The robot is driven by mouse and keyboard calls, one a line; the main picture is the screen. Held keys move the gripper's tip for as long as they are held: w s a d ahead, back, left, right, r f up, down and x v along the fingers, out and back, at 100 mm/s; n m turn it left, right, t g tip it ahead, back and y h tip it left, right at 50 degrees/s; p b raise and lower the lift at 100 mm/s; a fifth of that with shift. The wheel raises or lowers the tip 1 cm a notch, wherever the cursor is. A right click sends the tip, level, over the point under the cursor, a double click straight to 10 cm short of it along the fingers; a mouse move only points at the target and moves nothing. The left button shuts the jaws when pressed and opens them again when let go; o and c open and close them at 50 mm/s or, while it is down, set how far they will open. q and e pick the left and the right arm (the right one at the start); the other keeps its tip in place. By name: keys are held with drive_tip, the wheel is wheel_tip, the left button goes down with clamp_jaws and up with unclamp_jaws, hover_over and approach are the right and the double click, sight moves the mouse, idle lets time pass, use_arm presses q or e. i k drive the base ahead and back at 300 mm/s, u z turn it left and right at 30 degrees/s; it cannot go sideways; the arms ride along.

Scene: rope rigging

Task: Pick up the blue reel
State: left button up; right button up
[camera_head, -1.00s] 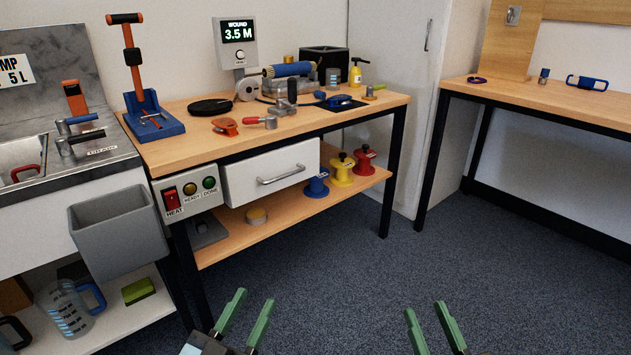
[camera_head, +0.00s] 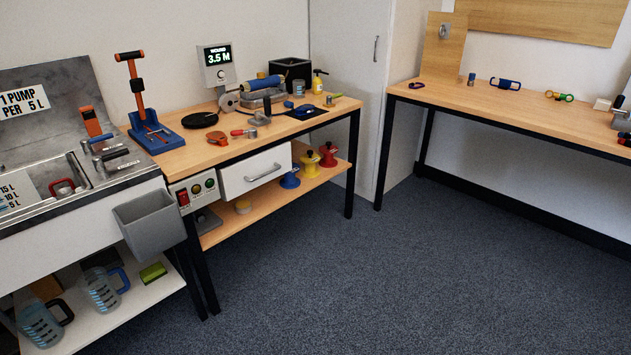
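The blue reel (camera_head: 290,179) stands on the lower shelf (camera_head: 262,205) of the wooden workbench, to the right of the drawer front. A yellow reel (camera_head: 310,165) and a red reel (camera_head: 328,155) stand beside it on its right, in a row. Each reel has a dark knob or post on top. Neither of my grippers shows in the head view now.
The workbench top (camera_head: 205,152) holds a blue-and-orange press (camera_head: 148,125) and several tools. A grey bin (camera_head: 150,220) hangs at the sink unit's front corner. Black bench legs (camera_head: 352,165) frame the shelf. The dark carpet (camera_head: 330,270) is clear.

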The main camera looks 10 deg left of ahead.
sight(290, 181)
drive_tip(key=z, duration=0.95)
drive_tip(key=i, duration=3.1)
drive_tip(key=u, duration=2.3)
